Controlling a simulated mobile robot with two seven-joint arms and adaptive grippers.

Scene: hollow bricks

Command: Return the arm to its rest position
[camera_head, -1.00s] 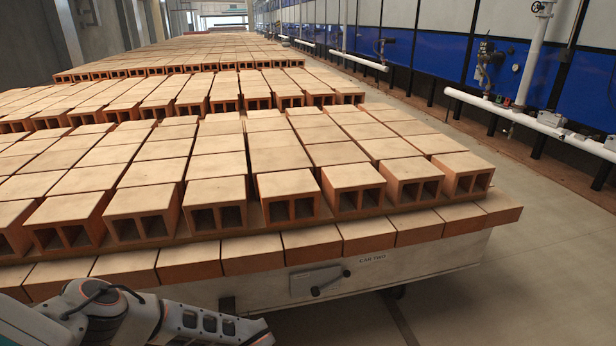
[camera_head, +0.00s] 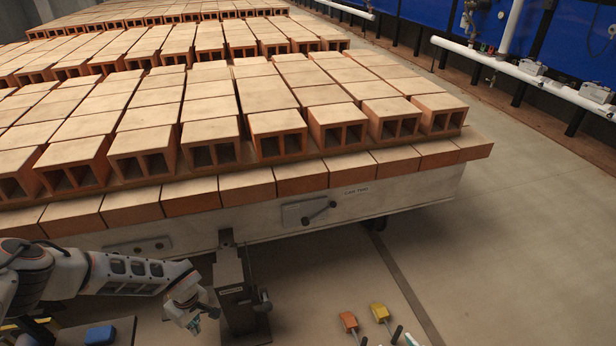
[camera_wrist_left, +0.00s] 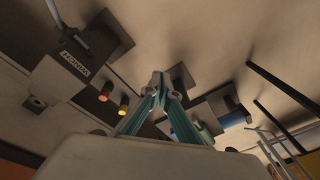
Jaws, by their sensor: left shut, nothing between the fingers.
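My left arm comes in from the left in the head view, in front of the brick car. Its gripper (camera_head: 192,325) points down near the bottom edge, just left of a dark post. In the left wrist view the two green fingers of the left gripper (camera_wrist_left: 158,82) meet at their tips, with nothing between them.
The dark post (camera_head: 238,295) stands close to the gripper. The car (camera_head: 385,192) carries rows of hollow bricks (camera_head: 280,122). Orange (camera_head: 348,321) and yellow (camera_head: 380,312) items lie low at right. A blue item (camera_head: 99,335) is bottom left. Floor at right is clear.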

